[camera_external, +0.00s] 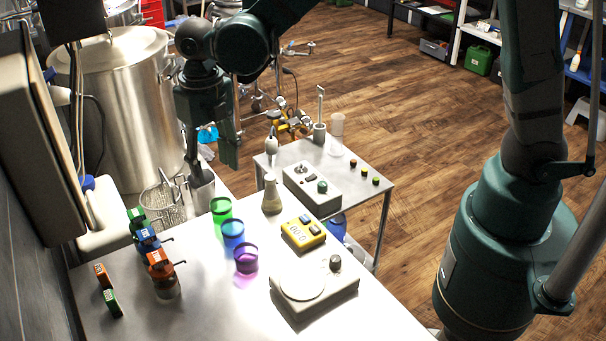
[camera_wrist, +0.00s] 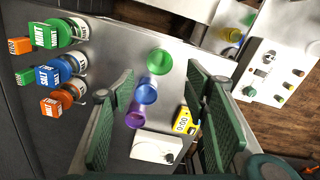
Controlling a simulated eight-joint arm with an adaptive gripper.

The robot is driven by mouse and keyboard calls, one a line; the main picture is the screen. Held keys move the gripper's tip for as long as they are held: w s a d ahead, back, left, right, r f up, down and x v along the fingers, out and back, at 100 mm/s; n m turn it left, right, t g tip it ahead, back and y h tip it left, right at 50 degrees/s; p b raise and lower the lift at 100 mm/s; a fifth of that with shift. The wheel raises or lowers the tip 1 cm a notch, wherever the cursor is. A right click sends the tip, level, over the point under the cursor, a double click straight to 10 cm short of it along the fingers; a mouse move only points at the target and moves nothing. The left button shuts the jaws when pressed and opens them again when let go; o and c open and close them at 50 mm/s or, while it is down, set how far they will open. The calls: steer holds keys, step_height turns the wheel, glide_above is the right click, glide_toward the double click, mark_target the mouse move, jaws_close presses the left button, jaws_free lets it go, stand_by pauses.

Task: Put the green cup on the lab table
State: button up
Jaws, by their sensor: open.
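The green cup (camera_external: 221,211) stands on the steel counter (camera_external: 215,310), at the back of a row with a blue cup (camera_external: 232,234) and a purple cup (camera_external: 246,258). In the wrist view the green cup (camera_wrist: 159,61) shows between and beyond the tips of the two fingers. My gripper (camera_external: 229,162) is open and empty, above and behind the cup, apart from it. The fingers also show in the wrist view (camera_wrist: 160,76). A small light table (camera_external: 376,208) stands beyond the counter; I cannot tell which surface is called the lab table.
A flask (camera_external: 271,195), a yellow timer (camera_external: 303,233) and a hotplate (camera_external: 315,288) stand right of the cups. Labelled jars (camera_external: 163,276) stand left. The small table holds a control box (camera_external: 312,190), small coloured pieces and a stand.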

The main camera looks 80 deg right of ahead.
steer(key=s+d+r+m+t, duration=0.2)
steer(key=s+r+m+t, duration=0.1)
steer(key=s+r+m, duration=0.95)
steer(key=s+r+m+t, duration=0.2)
steer(key=s+m, duration=0.5)
steer(key=m, duration=0.1)
steer(key=s+d+r+m+t, duration=0.1)
steer(key=s+r+m+t, duration=0.1)
steer(key=s+m, duration=0.6)
steer(key=shift+d+m, duration=0.3)
steer(key=shift+m, duration=0.45)
steer(key=shift+f, duration=0.1)
step_height(320, 180, down, 5)
steer(key=b, duration=0.5)
steer(key=shift+f+b, duration=0.2)
steer(key=shift+b, duration=0.15)
